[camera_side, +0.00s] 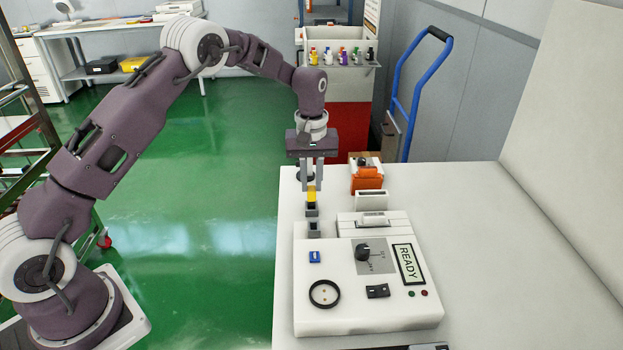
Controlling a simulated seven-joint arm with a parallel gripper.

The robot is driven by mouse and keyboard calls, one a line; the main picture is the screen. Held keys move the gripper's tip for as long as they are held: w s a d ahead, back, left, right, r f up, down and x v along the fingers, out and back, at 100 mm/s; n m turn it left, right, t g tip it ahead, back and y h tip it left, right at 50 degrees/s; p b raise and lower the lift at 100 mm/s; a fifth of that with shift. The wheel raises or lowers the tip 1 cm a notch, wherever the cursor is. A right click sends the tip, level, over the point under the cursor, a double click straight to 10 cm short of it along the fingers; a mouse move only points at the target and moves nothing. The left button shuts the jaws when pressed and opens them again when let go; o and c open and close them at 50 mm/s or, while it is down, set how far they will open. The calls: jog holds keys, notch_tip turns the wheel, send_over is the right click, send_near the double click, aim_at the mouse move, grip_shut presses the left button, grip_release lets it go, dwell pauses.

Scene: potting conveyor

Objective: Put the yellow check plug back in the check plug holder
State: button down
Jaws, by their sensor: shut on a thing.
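The yellow check plug (312,196) is upright between the fingertips of my gripper (312,186), which points straight down and is shut on it. Directly below the yellow part is a small dark grey piece (312,210); I cannot tell whether it is the plug's lower end or a separate holder. A grey block with a dark opening (314,227) stands at the back left of the white tester. I cannot tell for certain which part is the check plug holder, nor whether the plug touches anything below.
The white tester (325,320) has a knob (364,252), a blue switch (315,257), a black ring (324,293) and a READY display (407,263). An orange item (367,178) and a white slotted block (372,199) stand behind. The white table is clear on the right.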

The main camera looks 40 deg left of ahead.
aim_at(311, 189)
jog(key=shift+f, duration=1.05)
jog(key=c, duration=1.2)
grip_release()
jog(key=shift+c, duration=0.2)
notch_tip(311, 189, up, 7)
jog(key=shift+r, duration=0.1)
